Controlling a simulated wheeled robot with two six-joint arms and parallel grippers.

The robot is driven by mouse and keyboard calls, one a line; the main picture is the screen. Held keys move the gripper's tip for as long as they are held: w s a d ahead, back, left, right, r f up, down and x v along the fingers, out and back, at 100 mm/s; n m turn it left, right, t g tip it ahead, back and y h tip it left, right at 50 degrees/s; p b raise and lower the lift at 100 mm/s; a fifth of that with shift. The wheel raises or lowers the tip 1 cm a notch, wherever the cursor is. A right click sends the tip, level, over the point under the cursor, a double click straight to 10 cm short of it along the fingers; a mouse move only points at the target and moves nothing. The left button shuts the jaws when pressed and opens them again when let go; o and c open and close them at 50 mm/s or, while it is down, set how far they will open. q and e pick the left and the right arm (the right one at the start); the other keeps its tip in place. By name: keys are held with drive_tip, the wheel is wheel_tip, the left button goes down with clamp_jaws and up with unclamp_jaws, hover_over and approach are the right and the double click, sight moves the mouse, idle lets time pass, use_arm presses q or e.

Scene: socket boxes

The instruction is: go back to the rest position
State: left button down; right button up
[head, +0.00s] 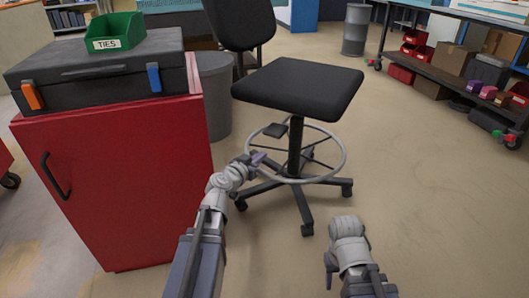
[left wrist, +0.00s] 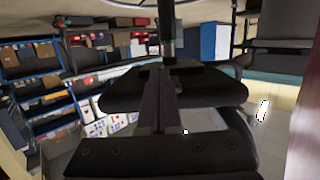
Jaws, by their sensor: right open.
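My left gripper (head: 259,159) reaches forward in the head view, in front of the swivel chair's base. Its dark fingers (left wrist: 162,100) lie together in the left wrist view, with nothing visible between them. My right arm comes in at the lower right of the head view, low over the floor. Its rounded grey wrist is near the bottom edge, and a small dark part of the right gripper (head: 329,268) shows beside it; its fingertips are mostly hidden. I see no object held by it.
A black swivel chair (head: 297,85) stands just ahead of both arms. A red cabinet (head: 125,190) at left carries a black case (head: 100,80) and a green TIES bin (head: 113,32). A grey bin (head: 214,95) stands behind it. Floor at right is clear, before a workbench (head: 455,75).

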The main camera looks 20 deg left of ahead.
use_arm(q)
drive_tip(key=shift+s+a, duration=0.1)
drive_tip(key=shift+s, duration=0.4)
drive_tip(key=s+d+f+m+g+h+p, duration=0.15)
drive_tip(key=s+d+g+p, duration=0.3)
drive_tip(key=d, duration=0.45)
drive_tip(key=s+d+m+g+h+p, duration=0.2)
drive_tip(key=s+d+g+p, duration=0.25)
drive_tip(key=d, duration=0.55)
drive_tip(key=s+r+n+g+y+p, duration=0.25)
drive_tip(key=s+g+y+p, duration=0.65)
drive_tip(key=s, duration=0.7)
wheel_tip(320, 180, up, 37)
drive_tip(key=t+h+p, duration=0.1)
drive_tip(key=t+p, duration=0.1)
drive_tip(key=p, duration=3.5)
drive_tip(key=shift+w+f+m, duration=0.2)
drive_tip(key=shift+w+m, duration=0.05)
drive_tip(key=shift+m, duration=0.05)
